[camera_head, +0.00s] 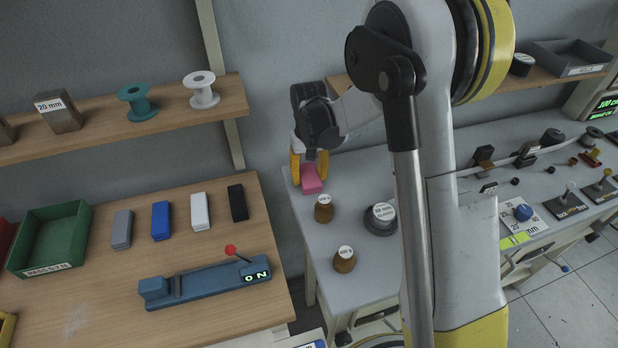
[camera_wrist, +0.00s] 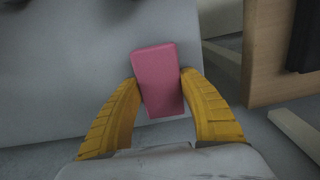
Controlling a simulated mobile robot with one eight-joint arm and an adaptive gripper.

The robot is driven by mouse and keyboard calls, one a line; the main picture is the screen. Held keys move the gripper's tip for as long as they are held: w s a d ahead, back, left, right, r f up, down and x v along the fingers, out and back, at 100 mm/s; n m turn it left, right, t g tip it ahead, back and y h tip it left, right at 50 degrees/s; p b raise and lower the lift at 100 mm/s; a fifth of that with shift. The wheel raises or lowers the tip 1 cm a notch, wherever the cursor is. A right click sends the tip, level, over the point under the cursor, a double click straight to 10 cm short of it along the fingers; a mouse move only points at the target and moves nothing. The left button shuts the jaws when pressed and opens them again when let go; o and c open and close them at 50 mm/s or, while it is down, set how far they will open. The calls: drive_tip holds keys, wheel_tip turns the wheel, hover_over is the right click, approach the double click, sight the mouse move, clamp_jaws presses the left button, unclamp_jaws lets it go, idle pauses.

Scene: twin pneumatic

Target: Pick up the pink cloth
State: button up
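The pink cloth (camera_head: 312,180) looks like a small folded block at the left end of the grey table, near its edge. My gripper (camera_head: 309,168) points down over it, with one yellow finger on each side. In the wrist view the cloth (camera_wrist: 158,80) lies between the two fingertips of my gripper (camera_wrist: 159,77), and its long sides run past them. Both fingertips appear at or very near its sides. I cannot tell whether they press on it or whether the cloth is off the table.
Two brown knobbed pieces (camera_head: 323,209) (camera_head: 344,260) and a dark round weight (camera_head: 380,219) stand close by on the grey table (camera_head: 350,180). A wooden table (camera_head: 110,275) with colored blocks lies left across a gap. A shelf (camera_head: 350,84) is behind my arm.

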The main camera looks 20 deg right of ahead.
sight(309, 174)
wheel_tip(309, 174, up, 10)
drive_tip(key=p, duration=0.3)
drive_tip(key=o, duration=0.4)
drive_tip(key=shift+c, duration=1.3)
